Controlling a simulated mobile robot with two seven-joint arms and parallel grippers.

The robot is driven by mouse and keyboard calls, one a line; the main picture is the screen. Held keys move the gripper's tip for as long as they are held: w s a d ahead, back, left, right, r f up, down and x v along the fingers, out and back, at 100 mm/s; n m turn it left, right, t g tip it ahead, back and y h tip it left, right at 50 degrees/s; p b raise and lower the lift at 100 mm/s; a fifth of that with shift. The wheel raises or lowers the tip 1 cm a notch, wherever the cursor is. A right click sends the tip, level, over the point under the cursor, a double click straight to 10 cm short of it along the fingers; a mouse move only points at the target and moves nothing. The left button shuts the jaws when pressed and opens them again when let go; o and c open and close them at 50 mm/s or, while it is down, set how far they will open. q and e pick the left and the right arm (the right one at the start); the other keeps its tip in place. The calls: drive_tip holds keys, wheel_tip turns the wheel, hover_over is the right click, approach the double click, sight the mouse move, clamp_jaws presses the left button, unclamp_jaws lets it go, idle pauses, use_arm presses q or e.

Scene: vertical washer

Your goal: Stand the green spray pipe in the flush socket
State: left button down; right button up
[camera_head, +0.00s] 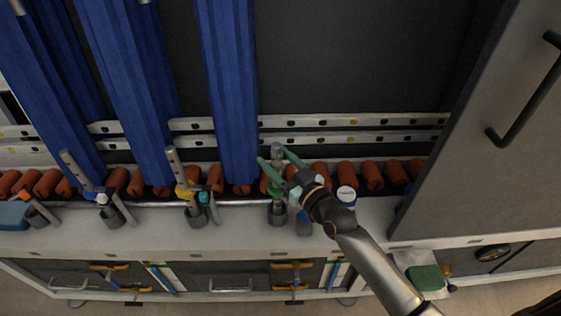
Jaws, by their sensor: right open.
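The green spray pipe (276,194) is upright, with a green and yellow collar low down and a grey top. Its lower end meets a small grey socket (277,215) on the front ledge and appears to stand in it; the exact seating is too small to tell. My right gripper (277,162) is at the pipe's upper part. Its green fingers are spread, one on each side of the pipe, and are open. My left gripper is not in view.
Two similar pipes stand to the left, one with a yellow collar (184,189) and one at the far left (76,171). Blue hanging strips (228,90) and a row of orange rollers (346,173) lie behind. A grey cabinet door (490,95) stands at right.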

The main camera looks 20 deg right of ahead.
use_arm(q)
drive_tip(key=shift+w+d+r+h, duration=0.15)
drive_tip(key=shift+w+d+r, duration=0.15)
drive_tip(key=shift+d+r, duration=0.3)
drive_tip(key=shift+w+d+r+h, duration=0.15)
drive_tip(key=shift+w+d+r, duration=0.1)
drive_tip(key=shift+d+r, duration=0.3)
use_arm(e)
drive_tip(key=v, duration=1.2)
drive_tip(key=shift+s, duration=0.25)
use_arm(q)
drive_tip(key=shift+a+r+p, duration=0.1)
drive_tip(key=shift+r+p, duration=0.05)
drive_tip(key=shift+p, duration=0.2)
